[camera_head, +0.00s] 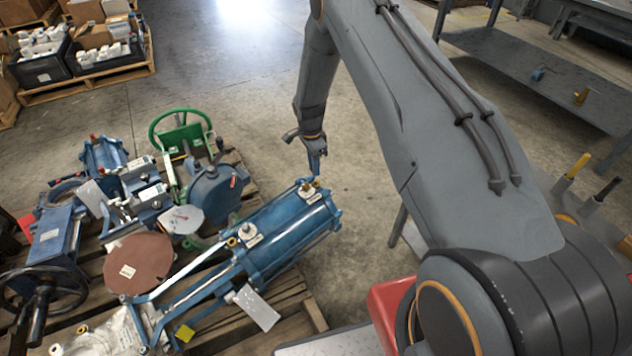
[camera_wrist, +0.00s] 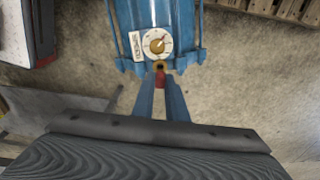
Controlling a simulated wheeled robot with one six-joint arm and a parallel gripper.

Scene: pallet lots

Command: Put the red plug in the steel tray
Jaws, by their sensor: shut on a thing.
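The plug shows between the fingertips, close to a brass ring (camera_wrist: 159,65) at the cylinder's end. I cannot tell whether the plug is still in a fitting or clear of it. In the head view the plug is too small to make out. I cannot pick out the steel tray with certainty in either view.
Boxes on another pallet (camera_head: 88,86) stand at the back left. A grey bench (camera_head: 530,65) is at the back right. Open concrete floor lies behind the cylinder.

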